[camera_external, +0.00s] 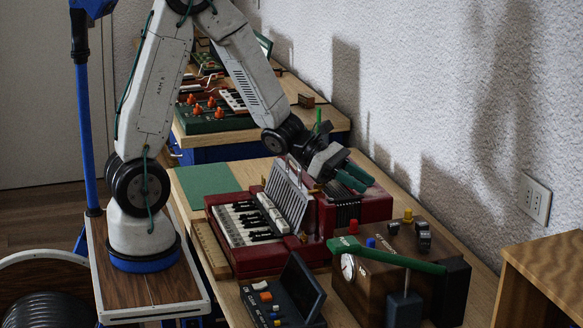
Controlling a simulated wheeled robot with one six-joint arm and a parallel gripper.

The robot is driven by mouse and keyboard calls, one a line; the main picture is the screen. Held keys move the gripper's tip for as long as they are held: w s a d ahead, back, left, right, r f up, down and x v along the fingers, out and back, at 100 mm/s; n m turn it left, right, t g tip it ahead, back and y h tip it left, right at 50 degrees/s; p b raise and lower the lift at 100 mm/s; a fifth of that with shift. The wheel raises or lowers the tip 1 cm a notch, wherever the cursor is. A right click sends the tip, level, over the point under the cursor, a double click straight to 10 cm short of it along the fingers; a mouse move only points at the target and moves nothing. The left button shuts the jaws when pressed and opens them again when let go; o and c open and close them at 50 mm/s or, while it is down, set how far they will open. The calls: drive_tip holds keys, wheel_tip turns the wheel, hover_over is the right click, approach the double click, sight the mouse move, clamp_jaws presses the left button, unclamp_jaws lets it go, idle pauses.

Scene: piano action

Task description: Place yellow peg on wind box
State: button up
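A small yellow peg (408,215) stands upright on top of a dark wooden box (375,285) with a round dial, right of centre. I cannot tell for sure which thing is the wind box; a red box with dark bellows (375,205) sits behind the red keyboard and may be it. My gripper (354,177), with green fingertips, is above this red box, to the left of and higher in the picture than the yellow peg, and apart from it. I see nothing held between its fingers, but their gap is too small to judge.
A red keyboard instrument (245,262) fills the table's middle. A red peg (353,227), a blue peg (371,242) and a green lever (390,257) are on or over the wooden box. A black console (283,300) stands in front. A green mat (207,179) lies clear; a wall rises at right.

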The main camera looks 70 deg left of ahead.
drive_tip(key=s+d+r+m+g, duration=0.3)
drive_tip(key=s+r+m+g, duration=0.1)
drive_tip(key=s+m, duration=0.45)
drive_tip(key=s+d+r+m+g, duration=0.2)
drive_tip(key=s+r+m+g, duration=0.25)
drive_tip(key=s+m, duration=0.4)
drive_tip(key=s+a+r+m+y, duration=0.2)
drive_tip(key=s+a+m+y, duration=0.7)
drive_tip(key=s+a, duration=0.3)
drive_tip(key=shift+s+r+m+y, duration=0.3)
drive_tip(key=shift+s+m, duration=0.2)
drive_tip(key=shift+s, duration=0.15)
drive_tip(key=shift+a, duration=0.1)
